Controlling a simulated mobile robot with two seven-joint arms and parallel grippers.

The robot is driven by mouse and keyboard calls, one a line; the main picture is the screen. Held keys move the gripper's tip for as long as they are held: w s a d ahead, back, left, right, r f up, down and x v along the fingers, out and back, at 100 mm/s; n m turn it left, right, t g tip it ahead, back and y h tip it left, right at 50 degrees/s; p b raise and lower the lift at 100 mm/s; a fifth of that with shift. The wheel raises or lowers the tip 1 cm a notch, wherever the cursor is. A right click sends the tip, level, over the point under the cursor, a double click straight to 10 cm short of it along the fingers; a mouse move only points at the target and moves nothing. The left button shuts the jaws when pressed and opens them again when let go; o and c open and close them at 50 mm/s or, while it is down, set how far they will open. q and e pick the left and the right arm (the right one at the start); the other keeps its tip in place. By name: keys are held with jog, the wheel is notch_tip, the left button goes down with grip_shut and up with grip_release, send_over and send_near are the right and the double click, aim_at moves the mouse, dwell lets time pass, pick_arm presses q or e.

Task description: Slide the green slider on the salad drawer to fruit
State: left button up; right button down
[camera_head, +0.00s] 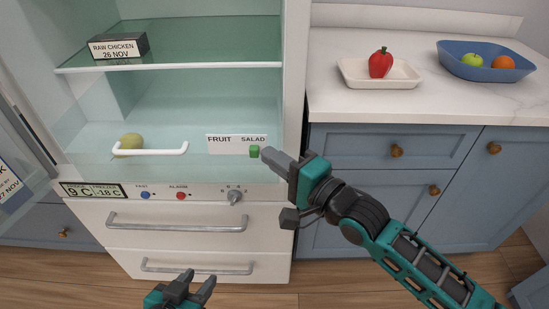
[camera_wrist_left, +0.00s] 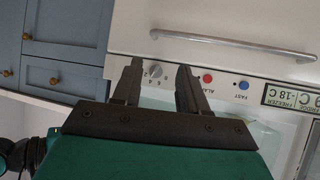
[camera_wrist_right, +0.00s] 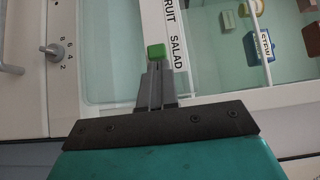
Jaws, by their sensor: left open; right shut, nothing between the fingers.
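The green slider (camera_head: 254,151) sits at the right end of the white label strip (camera_head: 230,143) on the salad drawer (camera_head: 90,135), below the word SALAD. FRUIT is printed at the strip's left end. My right gripper (camera_head: 268,153) is shut and empty, its fingertips at the slider's right side. In the right wrist view the slider (camera_wrist_right: 156,52) is right at the tips of the closed fingers (camera_wrist_right: 156,66); I cannot tell whether they touch. My left gripper (camera_head: 197,285) is open and empty, low in front of the lower white drawers. It also shows open in the left wrist view (camera_wrist_left: 158,70).
A control panel with a knob (camera_head: 235,196) is just below. A raw chicken box (camera_head: 118,46) stands on the upper shelf. The counter at right holds a pepper tray (camera_head: 350,75) and a blue fruit bowl (camera_head: 460,68).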

pick_arm(q)
jog(key=shift+f, duration=0.15)
pick_arm(e)
jog(key=shift+a, duration=0.1)
jog(key=shift+a, duration=0.1)
jog(key=p, duration=0.2)
send_near(224, 146)
jog(key=x, duration=0.5)
pick_arm(q)
jog(key=shift+s+a+r, duration=0.35)
jog(key=shift+a, duration=0.2)
pick_arm(e)
jog(key=shift+a+f, duration=0.15)
jog(key=shift+a, duration=0.3)
pick_arm(q)
jog(key=shift+d+r, duration=0.1)
pick_arm(e)
jog(key=shift+d, duration=0.1)
